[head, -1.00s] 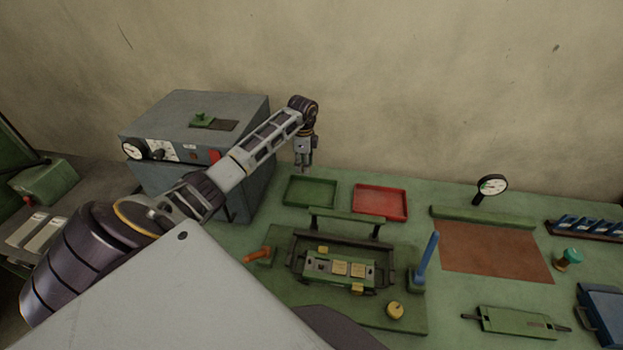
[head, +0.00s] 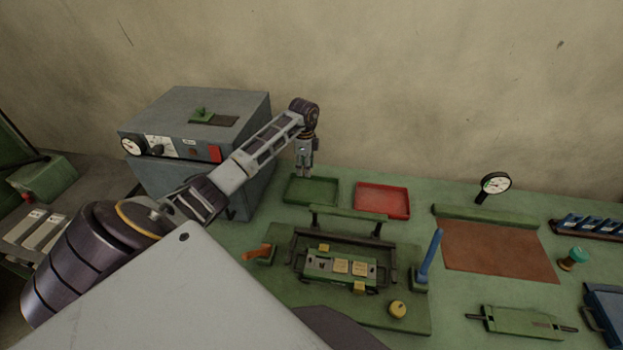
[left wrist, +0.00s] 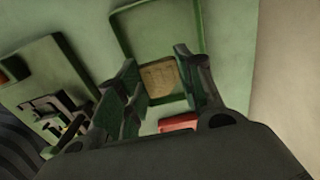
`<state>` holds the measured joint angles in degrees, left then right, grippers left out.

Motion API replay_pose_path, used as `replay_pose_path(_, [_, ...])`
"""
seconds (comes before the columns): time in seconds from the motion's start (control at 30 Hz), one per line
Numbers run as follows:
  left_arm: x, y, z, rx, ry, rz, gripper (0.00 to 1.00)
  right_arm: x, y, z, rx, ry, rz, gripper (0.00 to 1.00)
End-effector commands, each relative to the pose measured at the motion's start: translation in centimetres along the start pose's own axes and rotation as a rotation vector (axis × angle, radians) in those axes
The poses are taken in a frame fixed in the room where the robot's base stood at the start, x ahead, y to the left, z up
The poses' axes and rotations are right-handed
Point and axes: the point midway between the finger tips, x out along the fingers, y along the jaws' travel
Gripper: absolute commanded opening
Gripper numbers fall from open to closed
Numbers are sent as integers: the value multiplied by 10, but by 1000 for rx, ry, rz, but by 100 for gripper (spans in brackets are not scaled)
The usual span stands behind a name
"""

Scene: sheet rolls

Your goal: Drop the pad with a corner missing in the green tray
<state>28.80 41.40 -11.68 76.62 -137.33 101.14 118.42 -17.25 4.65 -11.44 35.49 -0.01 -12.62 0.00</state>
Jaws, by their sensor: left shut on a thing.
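My left gripper (head: 304,174) hangs pointing down over the back part of the green tray (head: 312,202). In the left wrist view its fingers (left wrist: 160,92) are shut on a tan pad (left wrist: 158,77), with the green tray (left wrist: 118,38) beyond and below it. The pad is too small and partly hidden by the fingers to make out a missing corner. Two other tan pads, a left one (head: 341,266) and a right one (head: 359,269), lie in the green fixture (head: 313,275). My right gripper is not in view.
A red tray (head: 381,213) stands right of the green one. A grey box (head: 190,105) with a dial stands close on the left. A blue upright handle (head: 430,255) and a yellow knob (head: 397,308) are near the fixture. A brown mat (head: 497,250) lies to the right.

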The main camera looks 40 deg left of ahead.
Motion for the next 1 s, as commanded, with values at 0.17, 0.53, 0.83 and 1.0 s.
replay_pose_path(0.17, [13,0,0,-1,1,0,19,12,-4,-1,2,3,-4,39])
replay_pose_path(0.53, [32,0,0,-1,0,0,19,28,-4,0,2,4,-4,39])
replay_pose_path(0.83, [36,0,0,-1,0,-1,19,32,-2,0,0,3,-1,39])
replay_pose_path(1.0, [36,0,0,-1,0,-1,19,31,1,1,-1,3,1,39])
